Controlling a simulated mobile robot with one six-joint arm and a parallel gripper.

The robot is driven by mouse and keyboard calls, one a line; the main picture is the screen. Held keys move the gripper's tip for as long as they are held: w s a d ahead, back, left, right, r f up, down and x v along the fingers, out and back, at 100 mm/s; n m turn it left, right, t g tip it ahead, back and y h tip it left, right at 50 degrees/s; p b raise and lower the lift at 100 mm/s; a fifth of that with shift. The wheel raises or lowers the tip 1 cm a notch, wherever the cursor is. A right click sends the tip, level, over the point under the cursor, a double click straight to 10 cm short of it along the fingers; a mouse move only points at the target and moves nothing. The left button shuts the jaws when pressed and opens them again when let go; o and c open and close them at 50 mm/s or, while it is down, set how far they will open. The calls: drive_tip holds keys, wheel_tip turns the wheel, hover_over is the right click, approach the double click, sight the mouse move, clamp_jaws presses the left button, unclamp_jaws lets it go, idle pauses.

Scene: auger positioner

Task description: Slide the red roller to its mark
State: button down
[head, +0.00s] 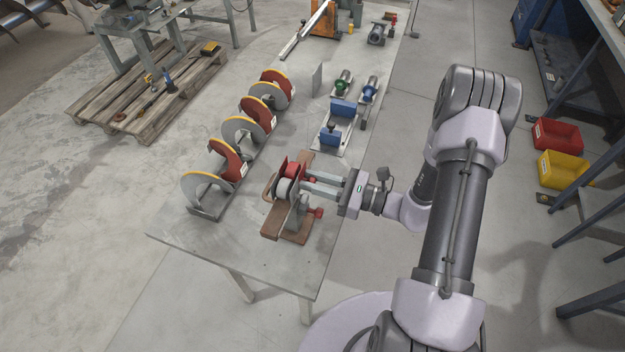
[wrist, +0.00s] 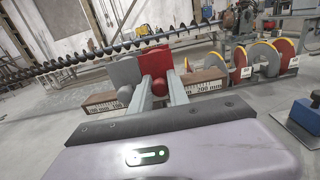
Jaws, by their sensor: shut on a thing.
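The positioner (head: 271,228) has a brown wooden base and stands near the front end of the long bench. Its red roller (head: 291,168) sits just behind a grey roller (head: 283,188). My gripper (head: 303,182) reaches in from the right, level, its two fingers at the rollers. In the wrist view, my gripper (wrist: 157,82) is shut on a red part of the red roller (wrist: 155,62), and the grey plate (wrist: 125,72) stands to its left. Brown scale boards marked 200 mm show left (wrist: 101,102) and right (wrist: 205,83). The mark itself cannot be made out.
Several red, grey and yellow-edged discs (head: 229,158) stand in a row along the bench's left side. A blue-and-grey fixture (head: 331,135) and small green and blue devices (head: 369,89) stand farther back. The bench front (head: 215,248) is bare. Red and yellow bins (head: 563,169) lie at right.

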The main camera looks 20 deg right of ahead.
drive_tip(key=shift+w+d+b, duration=0.25)
drive_tip(key=shift+w+d, duration=0.5)
drive_tip(key=shift+w, duration=0.25)
drive_tip(key=shift+w+d+b, duration=0.25)
drive_tip(key=shift+w+d, duration=0.45)
drive_tip(key=shift+w, duration=0.3)
drive_tip(key=c, duration=1.5)
unclamp_jaws()
drive_tip(key=shift+c, duration=0.2)
drive_tip(key=shift+d, duration=0.1)
drive_tip(key=p+v, duration=0.2)
drive_tip(key=v, duration=1.5)
drive_tip(key=shift+s, duration=0.1)
